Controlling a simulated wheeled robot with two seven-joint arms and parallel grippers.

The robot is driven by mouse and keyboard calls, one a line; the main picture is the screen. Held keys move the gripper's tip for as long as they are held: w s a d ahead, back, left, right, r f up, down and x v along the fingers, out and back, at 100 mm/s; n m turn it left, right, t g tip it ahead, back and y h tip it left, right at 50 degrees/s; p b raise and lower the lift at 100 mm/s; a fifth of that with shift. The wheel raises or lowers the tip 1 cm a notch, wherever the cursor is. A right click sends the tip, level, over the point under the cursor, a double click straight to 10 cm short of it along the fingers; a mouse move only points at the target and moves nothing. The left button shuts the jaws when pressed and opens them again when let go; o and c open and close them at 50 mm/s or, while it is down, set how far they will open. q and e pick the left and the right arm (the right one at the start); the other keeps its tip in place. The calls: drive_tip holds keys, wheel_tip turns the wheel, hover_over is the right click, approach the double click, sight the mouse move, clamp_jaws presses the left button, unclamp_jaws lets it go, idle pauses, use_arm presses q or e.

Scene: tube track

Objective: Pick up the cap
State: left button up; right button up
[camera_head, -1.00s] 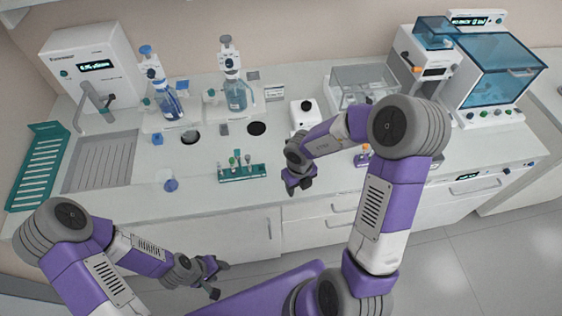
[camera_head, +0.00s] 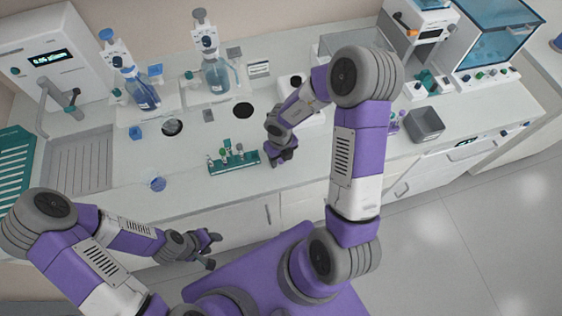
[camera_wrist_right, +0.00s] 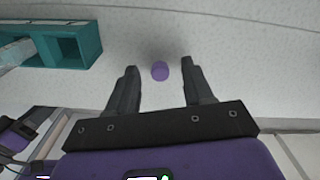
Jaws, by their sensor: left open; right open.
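In the head view my right gripper (camera_head: 279,159) is low at the counter's front part, just right of the green tube rack (camera_head: 222,167); the cap is hidden there. My left gripper (camera_head: 212,250) is open and empty, in front of the counter's front edge.
The rack, holding several tubes, also shows close by in the wrist view (camera_wrist_right: 88,44). Two bottle dispensers (camera_head: 216,72) stand behind. A grey bin (camera_head: 426,124) is at the right.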

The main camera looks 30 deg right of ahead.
drive_tip(key=c, duration=0.9)
drive_tip(key=shift+o, duration=0.2)
